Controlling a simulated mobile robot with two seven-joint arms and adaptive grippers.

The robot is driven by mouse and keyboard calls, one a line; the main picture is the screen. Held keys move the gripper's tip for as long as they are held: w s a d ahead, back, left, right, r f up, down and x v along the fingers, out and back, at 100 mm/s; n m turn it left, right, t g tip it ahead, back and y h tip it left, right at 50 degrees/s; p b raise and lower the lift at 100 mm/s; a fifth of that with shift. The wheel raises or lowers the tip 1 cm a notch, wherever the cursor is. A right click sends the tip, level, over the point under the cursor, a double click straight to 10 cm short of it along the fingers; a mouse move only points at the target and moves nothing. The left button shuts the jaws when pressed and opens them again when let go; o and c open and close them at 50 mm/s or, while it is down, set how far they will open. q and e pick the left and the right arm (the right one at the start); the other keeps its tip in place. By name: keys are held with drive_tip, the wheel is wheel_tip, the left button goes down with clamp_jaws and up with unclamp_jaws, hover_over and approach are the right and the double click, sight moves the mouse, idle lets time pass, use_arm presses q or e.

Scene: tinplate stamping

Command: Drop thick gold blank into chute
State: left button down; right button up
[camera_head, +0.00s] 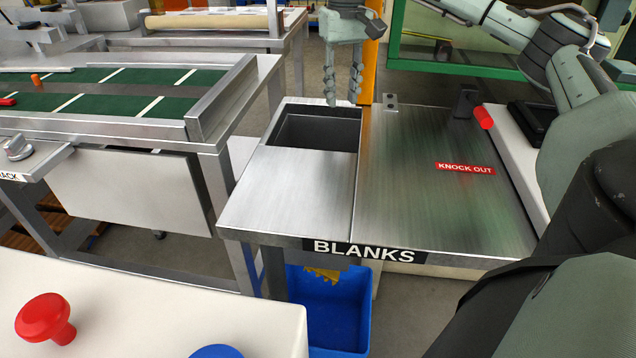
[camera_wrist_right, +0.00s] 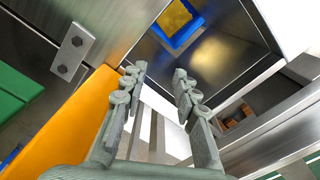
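My right gripper (camera_head: 343,98) points down above the far edge of the square chute opening (camera_head: 318,128) in the BLANKS table. Its two fingers are apart, with nothing between them; the right wrist view shows the same empty gap between the fingertips (camera_wrist_right: 158,80). A gold piece with a jagged edge (camera_head: 322,273) shows below the table's front edge, at the blue bin (camera_head: 335,320). In the right wrist view, gold (camera_wrist_right: 174,17) shows through the chute within the blue bin's rim. I cannot tell whether it is resting or falling. My left gripper is not in view.
An orange post (camera_head: 369,60) stands right beside the right gripper. A red knob (camera_head: 483,117) and a KNOCK OUT label (camera_head: 465,168) are on the metal top to the right. A green-belted conveyor (camera_head: 110,100) stands left. The bare tabletop (camera_head: 290,190) before the chute is clear.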

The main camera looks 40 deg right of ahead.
wheel_tip(320, 180, up, 12)
idle(0.7)
idle(0.5)
